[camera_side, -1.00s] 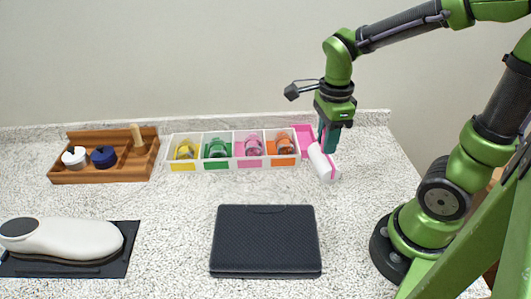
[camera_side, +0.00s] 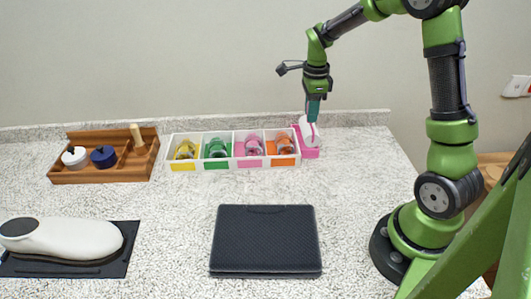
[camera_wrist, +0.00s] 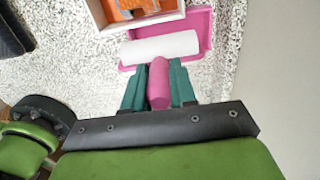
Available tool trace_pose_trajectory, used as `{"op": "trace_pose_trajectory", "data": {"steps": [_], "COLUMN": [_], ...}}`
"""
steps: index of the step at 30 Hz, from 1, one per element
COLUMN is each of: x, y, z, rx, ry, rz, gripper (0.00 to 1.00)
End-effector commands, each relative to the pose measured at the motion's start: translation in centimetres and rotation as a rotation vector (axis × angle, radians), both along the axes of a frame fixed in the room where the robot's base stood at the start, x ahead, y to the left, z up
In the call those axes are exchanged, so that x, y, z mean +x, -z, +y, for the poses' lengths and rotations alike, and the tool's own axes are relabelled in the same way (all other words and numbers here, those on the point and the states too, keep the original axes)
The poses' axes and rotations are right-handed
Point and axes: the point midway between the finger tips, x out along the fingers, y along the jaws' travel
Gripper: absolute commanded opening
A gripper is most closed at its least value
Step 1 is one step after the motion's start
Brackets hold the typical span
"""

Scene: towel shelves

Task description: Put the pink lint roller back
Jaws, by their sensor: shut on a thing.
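The pink lint roller has a white roll (camera_side: 308,129) and a pink handle (camera_wrist: 158,84). My gripper (camera_wrist: 159,88) is shut on the pink handle, with a teal finger on each side of it; it also shows in the side view (camera_side: 313,111). The white roll shows over the pink tray (camera_wrist: 199,24) in the wrist view, within the tray's outline. In the side view the pink tray (camera_side: 309,153) stands at the right end of the white divided box. I cannot tell whether the roll rests on the tray floor or hangs just above it.
The white box (camera_side: 202,167) with yellow, green, pink and orange compartments adjoins the tray's left side. A wooden caddy (camera_side: 100,178) stands further left. A dark folded case (camera_side: 265,240) and a white device (camera_side: 60,238) lie in front. The counter right of the tray is clear.

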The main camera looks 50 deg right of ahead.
Motion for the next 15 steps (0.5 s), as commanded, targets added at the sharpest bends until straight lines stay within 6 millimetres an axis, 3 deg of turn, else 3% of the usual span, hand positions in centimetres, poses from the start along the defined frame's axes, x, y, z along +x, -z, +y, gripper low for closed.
{"op": "trace_pose_trajectory", "data": {"steps": [6, 12, 15], "x": [1.9, 1.8, 1.8], "y": [0.2, 3.2, 3.7], "z": [-0.8, -0.8, -0.8], "rx": [0.0, 0.001, 0.001], "ry": [0.001, 0.001, 0.0], "rz": [0.0, 0.003, 0.001], "gripper": [0.0, 0.0, 0.0]}}
